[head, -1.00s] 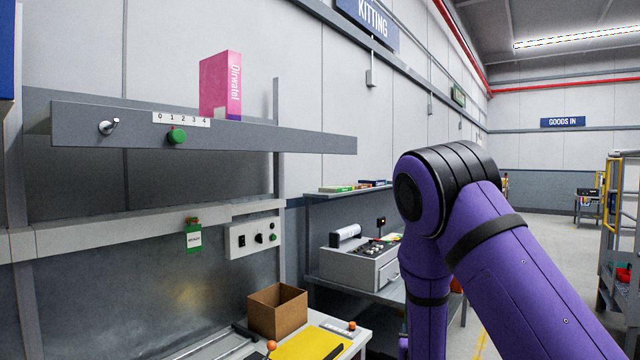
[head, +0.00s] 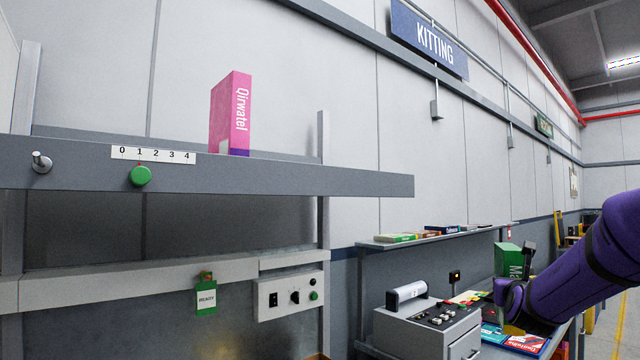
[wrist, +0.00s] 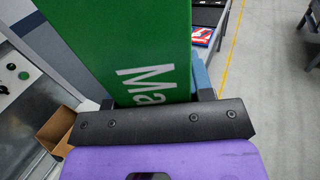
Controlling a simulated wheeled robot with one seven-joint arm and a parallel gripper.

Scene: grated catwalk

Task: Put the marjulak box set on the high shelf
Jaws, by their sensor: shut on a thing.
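The green box marked "Ma", the marjulak box set (head: 508,262), stands upright at the right of the head view, partly hidden by my arm. It fills the upper middle of the wrist view (wrist: 125,40). My gripper (wrist: 155,98) is shut on its near end, with a dark finger on each side. The high grey shelf (head: 300,178) runs across the left of the head view. A pink "Qirwatel" box (head: 230,113) stands upright on it. The held box is to the right of this shelf, apart from it and lower in the picture.
A grey control console (head: 428,328) stands below the held box, with flat boxes (head: 527,343) beside it. A lower back shelf (head: 440,238) carries several flat boxes. A cardboard box (wrist: 58,130) shows in the wrist view. The high shelf has free room right of the pink box.

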